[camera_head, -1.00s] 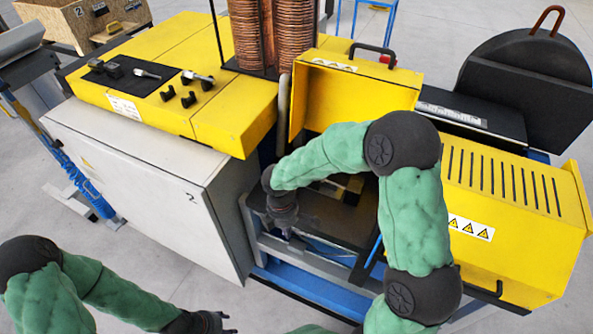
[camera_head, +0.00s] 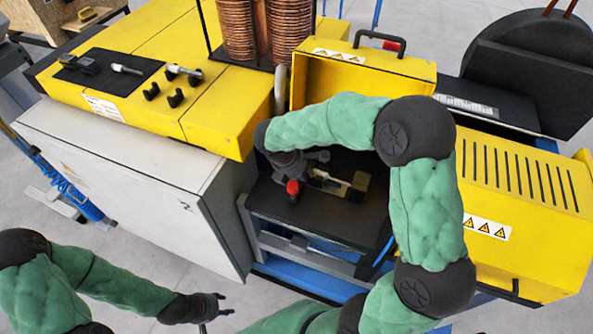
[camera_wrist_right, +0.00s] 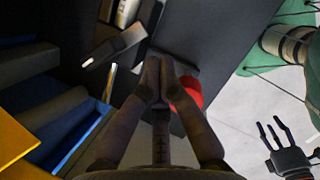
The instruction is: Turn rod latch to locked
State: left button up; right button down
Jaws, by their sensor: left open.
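The latch shows as a red knob (camera_head: 292,187) beside a small metal rod mechanism (camera_head: 325,177), on the dark plate inside the open yellow machine. My right gripper (camera_head: 288,172) reaches down over the plate at the knob. In the right wrist view, its fingers (camera_wrist_right: 161,72) are closed together, with the red knob (camera_wrist_right: 194,92) at the right finger, partly hidden behind it. I cannot tell whether they touch. Metal latch parts (camera_wrist_right: 118,45) lie just beyond the fingertips. My left gripper (camera_head: 222,304) is open and empty at lower left, away from the machine.
The raised yellow cover (camera_head: 350,85) stands behind the plate. The slotted yellow housing (camera_head: 510,200) is to the right and a grey cabinet (camera_head: 120,180) to the left. Copper coils (camera_head: 265,35) rise at the back. Floor in front is free.

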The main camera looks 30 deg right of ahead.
aim_at(317, 180)
jog(key=shift+x, duration=1.25)
jog(key=shift+s+d+n+t+p, duration=0.35)
jog(key=shift+d+n+t+p, duration=0.2)
jog(key=shift+n, duration=0.65)
jog(key=shift+d+n, duration=0.25)
jog(key=shift+n, duration=0.05)
jog(key=shift+s+d+n+t+p, duration=0.15)
jog(key=shift+d+n+t+p, duration=0.25)
jog(key=shift+n, duration=0.4)
jog(key=shift+d, duration=0.45)
